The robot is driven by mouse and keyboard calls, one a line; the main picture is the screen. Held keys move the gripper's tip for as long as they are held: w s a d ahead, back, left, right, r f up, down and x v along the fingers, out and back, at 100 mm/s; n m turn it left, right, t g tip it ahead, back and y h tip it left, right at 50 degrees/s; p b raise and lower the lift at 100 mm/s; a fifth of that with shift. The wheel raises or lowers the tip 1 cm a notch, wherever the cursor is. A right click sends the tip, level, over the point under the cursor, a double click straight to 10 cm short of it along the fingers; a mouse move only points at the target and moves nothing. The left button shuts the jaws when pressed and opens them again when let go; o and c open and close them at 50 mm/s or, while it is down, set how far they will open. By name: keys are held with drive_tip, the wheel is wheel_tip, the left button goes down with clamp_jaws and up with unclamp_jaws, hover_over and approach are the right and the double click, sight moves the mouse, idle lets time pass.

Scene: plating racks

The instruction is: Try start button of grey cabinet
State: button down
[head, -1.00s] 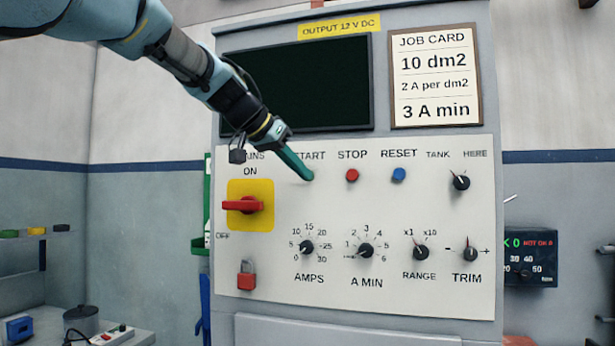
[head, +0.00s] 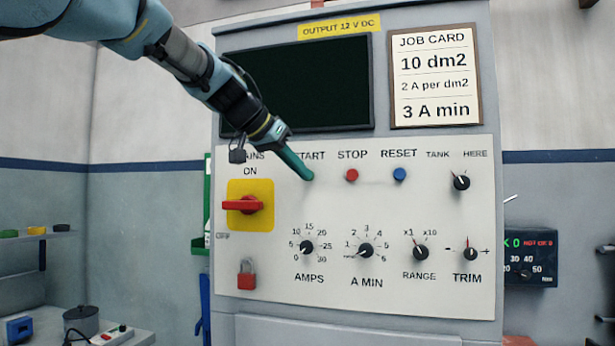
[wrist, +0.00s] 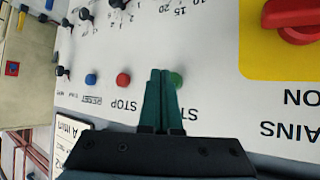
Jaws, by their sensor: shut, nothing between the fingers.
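The grey cabinet (head: 400,320) stands ahead with a white control panel. My gripper (head: 309,176) reaches down from the upper left, its green fingers shut and empty. Their tips are at the START position and hide the button in the head view. In the wrist view the fingertips (wrist: 160,74) lie beside the green start button (wrist: 176,80) and partly cover it. I cannot tell whether they touch it. The cabinet's screen (head: 310,85) is dark. The red mains switch (head: 243,204) has its handle level on a yellow plate.
The red stop button (head: 352,175) and blue reset button (head: 399,174) are to the right. Several black knobs line the panel below. A red padlock (head: 246,275) hangs at lower left. A job card (head: 434,75) is at upper right. A dark meter (head: 530,258) stands right of the cabinet.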

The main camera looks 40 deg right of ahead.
drive_tip(key=shift+d, duration=0.1)
drive_tip(key=shift+w+d, duration=0.2)
drive_tip(key=shift+d, duration=0.05)
drive_tip(key=shift+w+d, duration=0.3)
drive_tip(key=shift+d, duration=0.15)
idle(0.9)
drive_tip(key=shift+s+a+b, duration=0.5)
drive_tip(key=shift+a+b, duration=0.05)
drive_tip(key=shift+a, duration=0.25)
drive_tip(key=shift+a, duration=0.1)
drive_tip(key=s+a+b, duration=0.1)
drive_tip(key=a+b, duration=0.1)
drive_tip(key=s+a+b, duration=0.1)
drive_tip(key=a, duration=0.1)
drive_tip(key=shift+s, duration=0.35)
